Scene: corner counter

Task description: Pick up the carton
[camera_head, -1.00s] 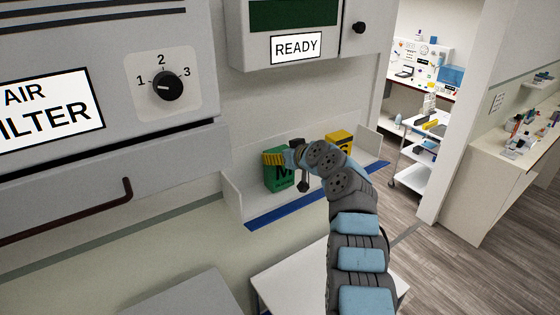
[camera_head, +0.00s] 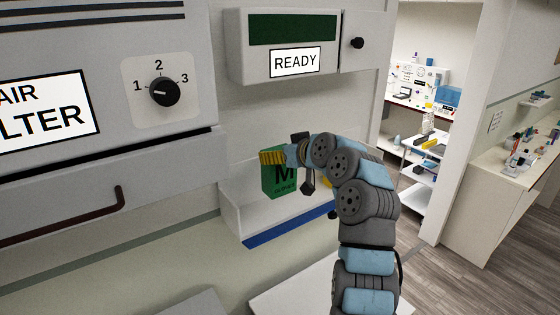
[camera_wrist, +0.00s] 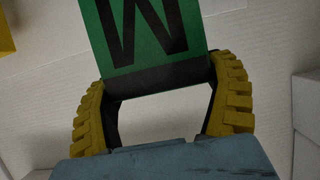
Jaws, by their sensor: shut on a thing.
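The green carton (camera_head: 279,182) with a black M stands upright over the left part of the white shelf tray (camera_head: 232,215). My gripper (camera_head: 273,158) holds it near its top, with yellow ribbed fingers. In the wrist view the carton's green face with the M (camera_wrist: 150,30) and its dark band lie between the two fingers of my gripper (camera_wrist: 160,75), one on each side. The carton seems to be slightly above the tray floor, but its contact there is not clear.
A yellow box shows at the left edge of the wrist view (camera_wrist: 5,35); my arm hides most of it in the head view. A cabinet marked READY (camera_head: 295,62) hangs above. The air filter unit (camera_head: 100,110) with a dial (camera_head: 164,91) juts out at left.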

